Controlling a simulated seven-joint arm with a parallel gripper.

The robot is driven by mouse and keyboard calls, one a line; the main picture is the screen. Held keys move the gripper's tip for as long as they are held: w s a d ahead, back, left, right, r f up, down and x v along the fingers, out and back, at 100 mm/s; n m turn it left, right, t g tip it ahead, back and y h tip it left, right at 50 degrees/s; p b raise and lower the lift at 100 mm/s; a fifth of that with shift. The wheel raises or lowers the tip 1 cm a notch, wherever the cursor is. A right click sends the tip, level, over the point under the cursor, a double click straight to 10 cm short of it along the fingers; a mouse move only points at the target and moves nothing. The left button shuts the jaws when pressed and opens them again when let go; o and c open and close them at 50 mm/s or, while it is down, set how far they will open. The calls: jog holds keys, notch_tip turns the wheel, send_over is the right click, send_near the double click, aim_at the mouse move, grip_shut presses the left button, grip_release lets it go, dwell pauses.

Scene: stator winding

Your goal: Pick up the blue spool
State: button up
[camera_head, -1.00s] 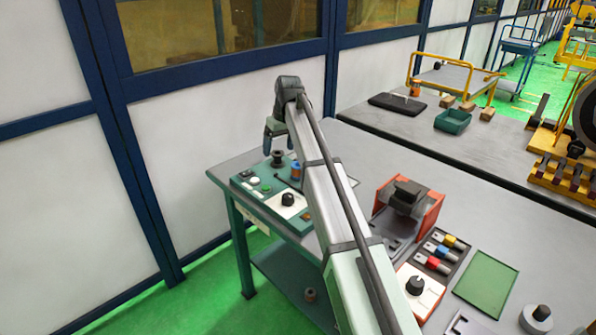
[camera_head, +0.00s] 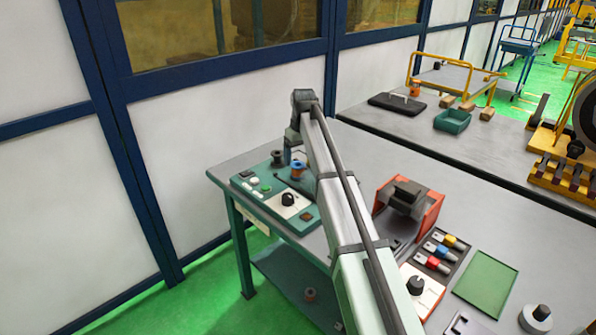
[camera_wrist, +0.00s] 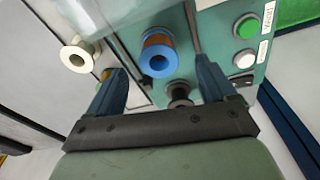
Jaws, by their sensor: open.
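The blue spool (camera_wrist: 158,60) stands in the wrist view with its round flange toward the camera and copper-coloured winding below it. In the head view the blue spool (camera_head: 297,169) is on the near-left table, close to my gripper. My gripper (camera_head: 289,150) is above the table there, partly hidden by my arm. In the wrist view my gripper (camera_wrist: 160,72) is open, with one blue-grey finger on each side of the picture and the spool showing between them. I see no contact, and the height gap cannot be told.
A cream spool (camera_wrist: 78,55) stands left of the blue one, and a dark spool (camera_wrist: 181,94) is close by. A green control panel (camera_wrist: 228,78) with buttons is to the right. An orange-sided fixture (camera_head: 408,205) stands further right on the table.

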aim_at(298, 165)
jog(key=shift+w+a+f, duration=0.1)
jog(key=shift+w+f, duration=0.1)
jog(key=shift+f, duration=1.1)
jog(key=shift+w+a+f, duration=0.1)
jog(key=shift+w+f, duration=0.1)
jog(key=shift+f, duration=1.1)
jog(key=c, duration=1.1)
jog(key=shift+r, duration=0.15)
